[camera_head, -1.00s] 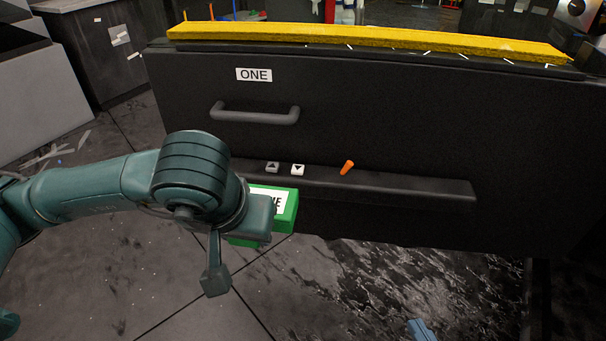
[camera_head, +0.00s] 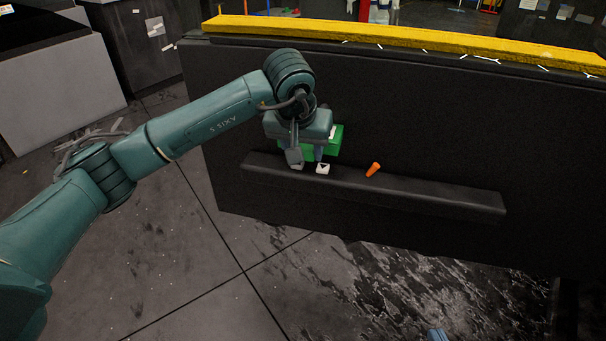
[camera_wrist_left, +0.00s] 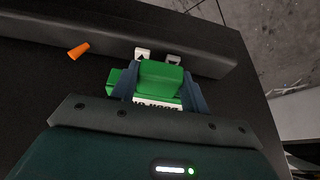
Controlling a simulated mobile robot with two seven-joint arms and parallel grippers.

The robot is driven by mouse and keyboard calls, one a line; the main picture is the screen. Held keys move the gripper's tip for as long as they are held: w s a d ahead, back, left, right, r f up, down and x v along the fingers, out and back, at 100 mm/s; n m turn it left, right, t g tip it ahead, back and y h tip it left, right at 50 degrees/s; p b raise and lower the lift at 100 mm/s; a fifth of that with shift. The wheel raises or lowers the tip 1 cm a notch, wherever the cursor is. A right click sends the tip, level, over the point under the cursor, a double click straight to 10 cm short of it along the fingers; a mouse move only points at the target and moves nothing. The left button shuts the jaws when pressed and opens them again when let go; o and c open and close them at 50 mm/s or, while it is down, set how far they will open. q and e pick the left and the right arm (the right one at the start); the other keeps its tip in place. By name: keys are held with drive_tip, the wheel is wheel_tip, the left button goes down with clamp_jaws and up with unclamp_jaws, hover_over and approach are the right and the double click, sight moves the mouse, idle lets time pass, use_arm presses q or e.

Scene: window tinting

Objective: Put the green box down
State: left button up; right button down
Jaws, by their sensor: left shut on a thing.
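The green box (camera_head: 335,141) with a white label is held by my left gripper (camera_head: 311,158) in front of the dark cabinet face, just above its ledge. The left wrist view shows the box (camera_wrist_left: 161,75) between the two blue fingers of my left gripper (camera_wrist_left: 163,88), which are shut on it. Its label is partly covered by the gripper body. I cannot tell whether the box touches the cabinet. Only a small blue tip of what looks like my right gripper (camera_head: 436,335) shows at the bottom edge; its jaws cannot be made out.
The long ledge (camera_head: 430,191) carries a white arrow button (camera_head: 323,168) and an orange cone-shaped piece (camera_head: 373,170). A second button (camera_wrist_left: 173,60) shows in the left wrist view. A yellow strip (camera_head: 420,37) runs along the cabinet top. The floor below is open.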

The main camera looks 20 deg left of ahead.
use_arm(q)
wheel_tip(320, 180, down, 7)
drive_tip(key=shift+b, duration=0.45)
drive_tip(key=shift+f, duration=0.15)
drive_tip(key=o, duration=1.1)
